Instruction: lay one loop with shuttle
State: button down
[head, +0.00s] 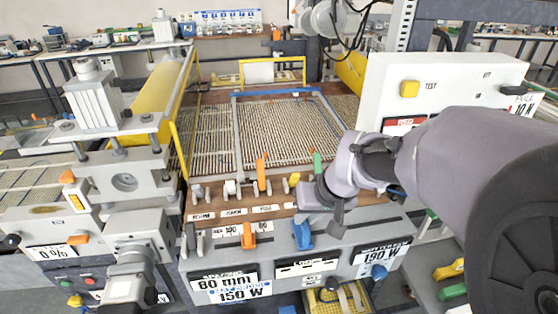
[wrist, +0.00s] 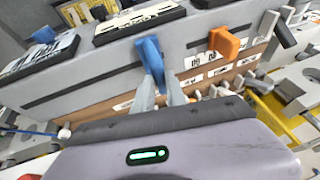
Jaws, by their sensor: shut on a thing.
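My gripper (wrist: 160,98) is at the front of the wooden-edged bench. In the wrist view its two grey fingers are closed around the lower part of a blue handle (wrist: 149,55). The blue handle also shows on the grey front panel in the head view (head: 302,235), just left of my wrist. A mesh of pale strands (head: 285,130) lies flat behind, inside a grey and blue frame (head: 236,125). I cannot tell which piece is the shuttle.
An orange handle (head: 248,236) stands left of the blue one and shows in the wrist view (wrist: 224,42). An upright orange lever (head: 261,172) and a green one (head: 317,163) stand at the mesh's front edge. A white control box (head: 440,85) stands right. Grey machinery (head: 125,180) fills the left.

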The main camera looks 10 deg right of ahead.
jog(key=shift+a, duration=0.15)
jog(key=c, duration=1.8)
grip_release()
jog(key=o, duration=0.4)
jog(key=shift+a, duration=0.25)
jog(key=shift+o, duration=0.2)
jog(key=shift+d+r, duration=0.1)
jog(key=shift+d, duration=0.05)
jog(key=p+v, duration=0.5)
jog(key=v, duration=1.2)
jog(key=shift+r+p, duration=0.2)
jog(key=shift+p, duration=0.2)
